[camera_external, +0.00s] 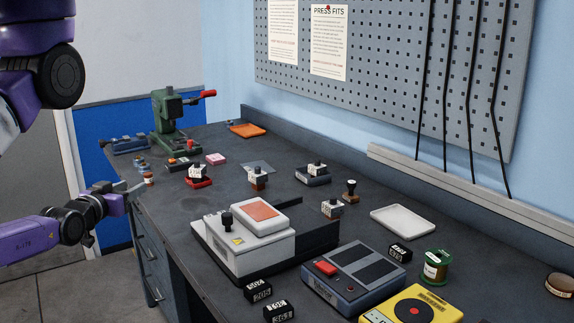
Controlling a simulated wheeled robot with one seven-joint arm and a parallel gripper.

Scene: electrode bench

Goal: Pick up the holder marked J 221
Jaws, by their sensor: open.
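Several small holders with pale labelled faces and dark knobs stand on the dark bench. My gripper (134,188) is open at the bench's left edge, beside a small orange-and-white jar (148,178). It is apart from all the holders.
A green press with a red handle (170,118) stands at the back left. A white-and-grey machine (240,245) fills the front middle. A blue-grey device (352,275), a yellow device (412,308), an empty white tray (403,222) and a green spool (436,266) are at the right.

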